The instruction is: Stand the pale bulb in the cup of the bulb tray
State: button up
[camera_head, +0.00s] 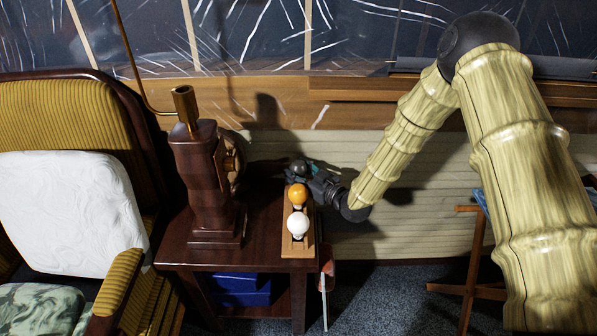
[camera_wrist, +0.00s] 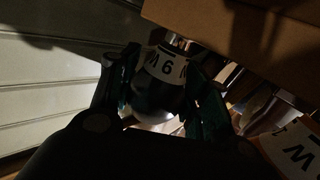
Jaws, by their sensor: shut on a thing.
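The wooden bulb tray (camera_head: 297,251) lies along the right edge of the small table. A white bulb (camera_head: 298,224) and an orange bulb (camera_head: 298,195) stand in it, globes up. My gripper (camera_head: 309,176) is shut on another bulb (camera_head: 299,168) at the tray's far end.
A dark wooden carved object (camera_head: 208,190) with a brass pipe stands on the dark table (camera_head: 185,252), left of the tray. A striped armchair (camera_head: 60,115) is at left. A panelled wall is close behind. Another collar marked "W" (camera_wrist: 297,155) shows near my gripper.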

aim_at(304, 176)
jog(key=shift+f, duration=0.1)
jog(key=o, duration=1.4)
jog(key=shift+s+d, duration=0.1)
jog(key=v, duration=0.7)
jog(key=shift+s+d, duration=0.25)
jog(key=shift+d, duration=0.05)
